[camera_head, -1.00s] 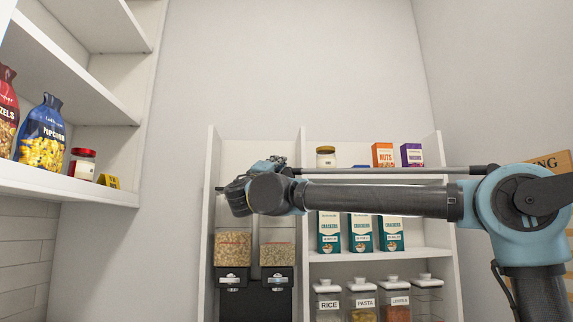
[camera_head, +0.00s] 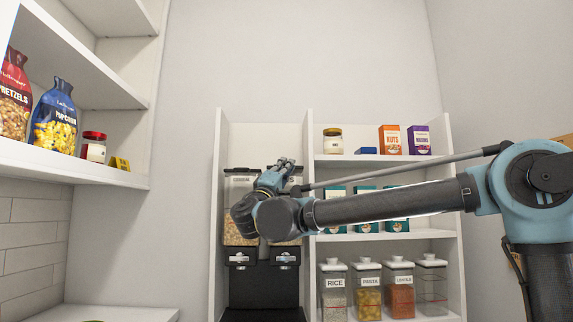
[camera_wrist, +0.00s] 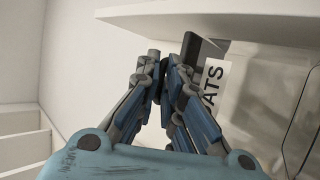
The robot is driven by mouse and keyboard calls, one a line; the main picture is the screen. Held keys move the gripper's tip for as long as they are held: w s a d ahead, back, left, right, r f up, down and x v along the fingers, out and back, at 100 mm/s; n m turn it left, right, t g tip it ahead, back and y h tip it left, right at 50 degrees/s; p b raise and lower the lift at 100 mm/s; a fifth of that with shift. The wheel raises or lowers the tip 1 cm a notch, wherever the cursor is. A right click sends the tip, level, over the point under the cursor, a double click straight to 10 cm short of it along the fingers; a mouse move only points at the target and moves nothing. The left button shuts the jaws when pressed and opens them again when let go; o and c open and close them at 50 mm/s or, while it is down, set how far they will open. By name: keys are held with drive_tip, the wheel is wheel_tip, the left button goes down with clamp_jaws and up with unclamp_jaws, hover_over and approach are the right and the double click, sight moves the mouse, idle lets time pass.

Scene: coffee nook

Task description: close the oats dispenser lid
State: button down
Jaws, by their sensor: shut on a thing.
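The oats dispenser (camera_wrist: 262,85) shows close up in the wrist view, with its clear wall and a label (camera_wrist: 214,82) reading "ATS", the rest hidden. A dark piece at its top, which looks like the lid (camera_wrist: 198,46), shows edge-on behind the fingers. My gripper (camera_wrist: 165,68) is closed at this lid edge, its fingertips close together. In the head view my gripper (camera_head: 285,166) is at the top of the right-hand dispenser, mostly covering it. How far the lid is tilted I cannot tell.
A second dispenser (camera_head: 240,205) stands just left. A white shelf partition (camera_head: 309,140) rises close on the right. Beyond it are jars, boxes and labelled canisters (camera_head: 368,290). A wall shelf (camera_head: 90,172) with snack bags is at the left.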

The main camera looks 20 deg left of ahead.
drive_tip(key=shift+a+f, duration=0.15)
drive_tip(key=c, duration=2.2)
unclamp_jaws()
drive_tip(key=shift+o, duration=0.8)
drive_tip(key=shift+w+a+f, duration=0.1)
drive_tip(key=shift+w, duration=0.15)
drive_tip(key=v, duration=1.1)
drive_tip(key=shift+s+f, duration=0.2)
drive_tip(key=shift+f, duration=0.2)
